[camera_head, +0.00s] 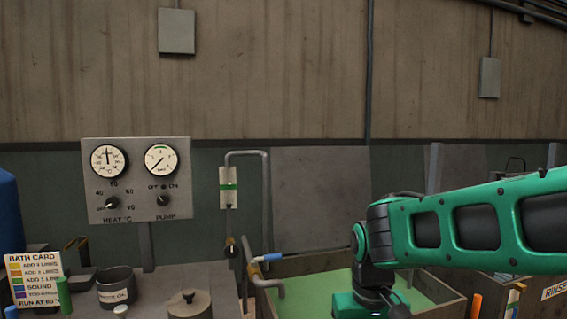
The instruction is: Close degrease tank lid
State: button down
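A large flat grey panel (315,200), which looks like the tank lid, stands raised at the back of an open tank (447,305). Green liquid (310,288) shows inside the tank. No name label on this tank is in view. My green and black arm reaches in from the right, and its wrist bends down in front of the tank's middle. The wrist hides part of the liquid and of the back rim. My gripper's fingers are out of view below the bottom edge. The panel looks clear of my arm.
A bent pipe (266,200) and a blue-handled valve (268,257) stand at the tank's left. A gauge panel (137,179), bath card (34,281) and dark pot (116,287) are further left. A rinse tank (549,293) is at right.

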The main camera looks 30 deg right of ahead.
aim_at(319, 194)
jog(key=u, duration=1.95)
jog(key=k, duration=2.15)
jog(key=z, duration=1.95)
jog(key=i, duration=0.7)
jog(key=z, duration=0.1)
